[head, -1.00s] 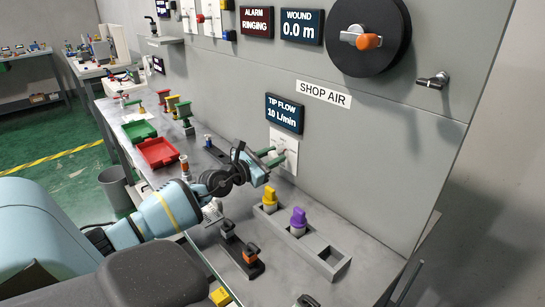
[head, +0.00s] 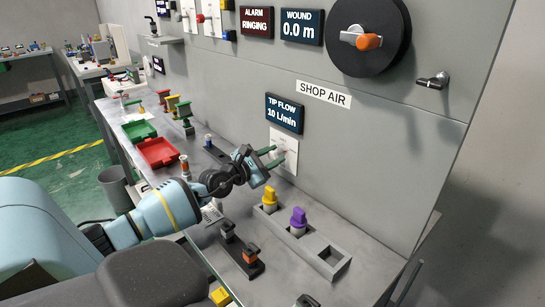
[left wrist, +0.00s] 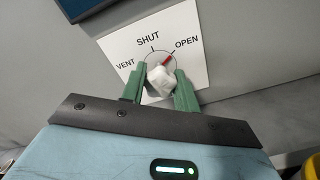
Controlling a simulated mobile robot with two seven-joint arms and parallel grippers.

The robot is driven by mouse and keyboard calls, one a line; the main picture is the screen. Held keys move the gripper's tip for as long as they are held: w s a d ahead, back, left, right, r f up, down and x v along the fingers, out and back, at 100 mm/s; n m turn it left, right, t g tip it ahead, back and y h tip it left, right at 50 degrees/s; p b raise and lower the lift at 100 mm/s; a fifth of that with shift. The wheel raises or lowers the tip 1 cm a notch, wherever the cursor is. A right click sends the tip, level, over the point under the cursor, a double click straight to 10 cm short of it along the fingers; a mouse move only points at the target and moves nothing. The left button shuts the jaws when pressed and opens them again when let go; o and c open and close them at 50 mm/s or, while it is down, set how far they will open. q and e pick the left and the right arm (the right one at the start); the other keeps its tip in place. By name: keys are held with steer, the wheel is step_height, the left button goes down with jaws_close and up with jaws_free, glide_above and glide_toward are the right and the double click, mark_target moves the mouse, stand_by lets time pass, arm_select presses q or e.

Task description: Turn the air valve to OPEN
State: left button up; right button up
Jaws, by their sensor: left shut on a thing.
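The air valve is a white knob (left wrist: 160,80) with a red pointer on a white plate (left wrist: 192,68) marked VENT, SHUT and OPEN. In the left wrist view the red pointer (left wrist: 168,61) is turned past the SHUT mark and points up toward the OPEN mark, on or very near it. My left gripper (left wrist: 159,88) is shut on the knob, with one green finger on each side. In the head view the left gripper (head: 276,157) reaches the plate (head: 285,152) from the left, and its fingers partly hide the knob. My right gripper does not show.
A TIP FLOW display (head: 284,113) reading 10 L/min hangs above the plate, near a SHOP AIR label (head: 323,94). Below, a grey holder (head: 316,245) carries yellow and purple-topped pieces. A red tray (head: 158,153) and a green tray (head: 139,131) lie on the bench further left.

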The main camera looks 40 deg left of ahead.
arm_select(q)
steer(key=o, duration=1)
steer(key=shift+c, duration=0.2)
steer(key=shift+s+a+p, duration=0.2)
steer(key=shift+s, duration=1.75)
steer(key=shift+s+a+p, duration=0.15)
steer(key=shift+s, duration=1.8)
